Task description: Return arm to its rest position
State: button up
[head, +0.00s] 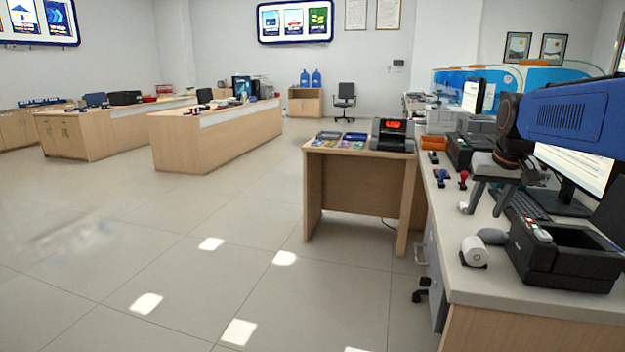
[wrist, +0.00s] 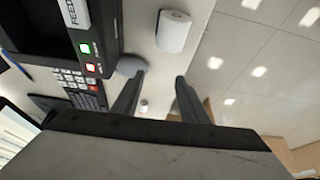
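My gripper (head: 485,213) hangs over the teller counter (head: 500,280) at the right of the head view, its two dark fingers pointing down. The fingers are apart with nothing held between them. In the wrist view, my gripper (wrist: 160,76) also shows a clear gap between the fingers. My blue arm reaches in from the right edge of the head view and hides part of the monitor. A white paper roll (head: 473,252) and a grey mouse (head: 491,237) lie on the counter nearer the camera than the fingers.
A black machine with lit buttons (head: 562,258) stands at the counter's front right. A keyboard (head: 530,207) and monitor (head: 578,172) are close to the gripper. Red (head: 463,179) and blue (head: 441,178) stamps stand to its left. Open floor (head: 270,240) lies left of the counter.

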jog(key=s+a+f+n, duration=0.1)
jog(key=s+a+f, duration=0.3)
jog(key=s, duration=0.5)
jog(key=s+a+f+n, duration=0.1)
jog(key=s+a+f, duration=0.4)
jog(key=s, duration=0.5)
jog(key=s+a+f+y, duration=0.1)
jog(key=s+a+f, duration=0.3)
jog(key=s+f, duration=0.3)
jog(key=s, duration=0.3)
jog(key=shift+a+n, duration=0.25)
jog(key=shift+n, duration=0.15)
